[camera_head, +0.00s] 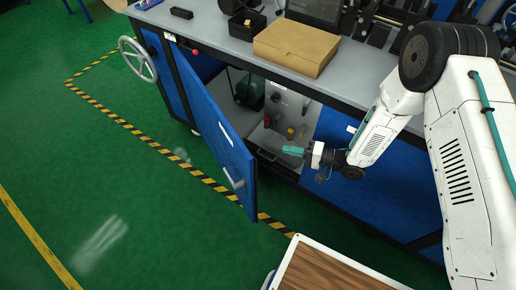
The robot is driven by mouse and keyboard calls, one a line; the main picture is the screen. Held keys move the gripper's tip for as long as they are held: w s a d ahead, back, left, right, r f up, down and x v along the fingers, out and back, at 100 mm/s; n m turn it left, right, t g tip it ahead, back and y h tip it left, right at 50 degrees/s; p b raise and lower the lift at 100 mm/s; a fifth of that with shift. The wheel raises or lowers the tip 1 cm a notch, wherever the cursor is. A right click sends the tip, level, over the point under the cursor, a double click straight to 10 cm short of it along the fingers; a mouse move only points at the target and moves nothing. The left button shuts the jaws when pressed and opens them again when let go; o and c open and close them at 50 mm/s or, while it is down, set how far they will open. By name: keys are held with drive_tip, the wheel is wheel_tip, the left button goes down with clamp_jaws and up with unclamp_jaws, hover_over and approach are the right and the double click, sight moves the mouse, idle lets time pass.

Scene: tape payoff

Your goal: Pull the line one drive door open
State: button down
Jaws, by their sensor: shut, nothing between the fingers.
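The blue drive door (215,118) stands swung out from the bench cabinet, wide open, hinged on its left side. Its grey handle (232,179) is on the outer face near the free lower end. My gripper (285,150), with teal fingers, is in front of the cabinet opening, right of the door. It is shut and empty, and apart from the door and handle. Inside the open cabinet (262,142) a dark green motor-like unit (250,92) and several small coloured parts show.
A cardboard box (297,47) and a black tray (247,24) stand on the grey benchtop. A handwheel (138,59) sticks out at the bench's left end. A wood-topped surface (325,272) is at the bottom. Green floor left of the door is clear, with striped tape (130,128).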

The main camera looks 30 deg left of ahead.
drive_tip(key=s+a+g+y, duration=0.1)
drive_tip(key=s+a, duration=0.7)
drive_tip(key=a, duration=0.2)
drive_tip(key=shift+f+g, duration=0.15)
drive_tip(key=shift+g, duration=0.25)
